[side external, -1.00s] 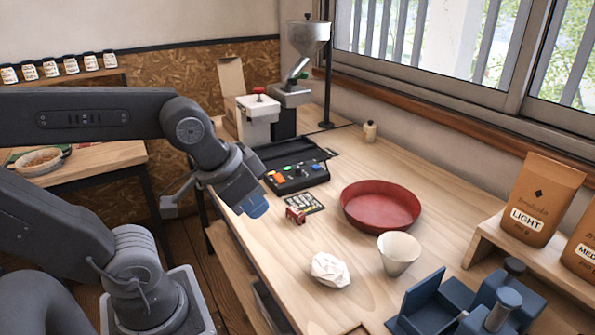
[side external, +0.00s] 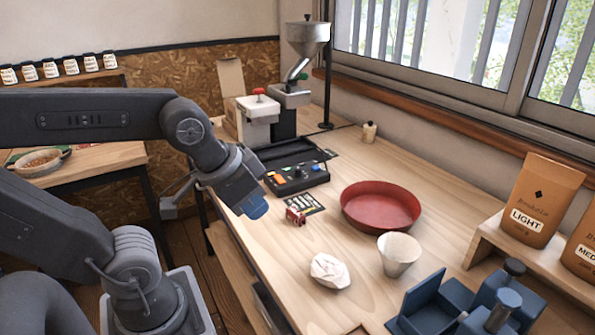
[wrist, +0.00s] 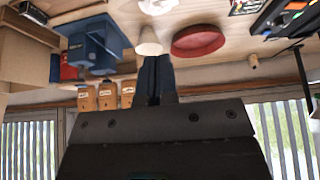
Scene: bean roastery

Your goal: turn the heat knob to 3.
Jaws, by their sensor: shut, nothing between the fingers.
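The panel also shows at the top right corner of the wrist view (wrist: 285,18), partly cut off. My gripper (side external: 257,208), with blue fingertips, hangs in front of the panel on the near side, apart from it. In the wrist view my gripper (wrist: 155,75) has its fingers together with nothing between them.
A red round pan (side external: 381,207), a white cup (side external: 398,254), a crumpled white item (side external: 329,271) and a small red object (side external: 295,216) stand on the bench. A grinder with a metal funnel (side external: 305,35) stands behind the panel. Blue apparatus (side external: 430,305) is at front right.

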